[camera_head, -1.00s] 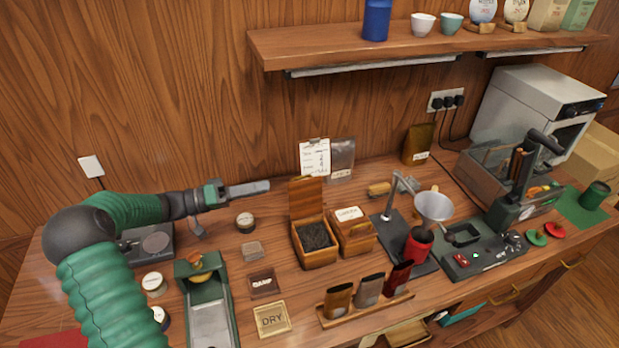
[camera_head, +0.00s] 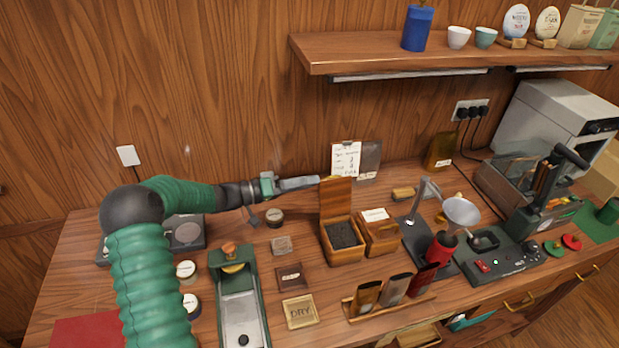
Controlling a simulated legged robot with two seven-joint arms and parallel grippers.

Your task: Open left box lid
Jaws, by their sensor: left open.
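The left wooden box (camera_head: 345,253) stands in the middle of the table with dark loose tea (camera_head: 343,235) inside. Its lid (camera_head: 335,199) stands upright at the box's back edge, so the box is open. My left gripper (camera_head: 316,182) reaches in from the left, its fingers level with the top of the lid and close to its left edge. I cannot tell whether they touch the lid. The gripper is open and holds nothing visible. A second wooden box (camera_head: 381,238) with a white label on its closed lid stands right beside it. My right gripper is not in view.
A rack of pouches (camera_head: 393,305) stands in front of the boxes. A funnel stand (camera_head: 461,211) is to the right. Small tins and a green press tray (camera_head: 240,300) are to the left.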

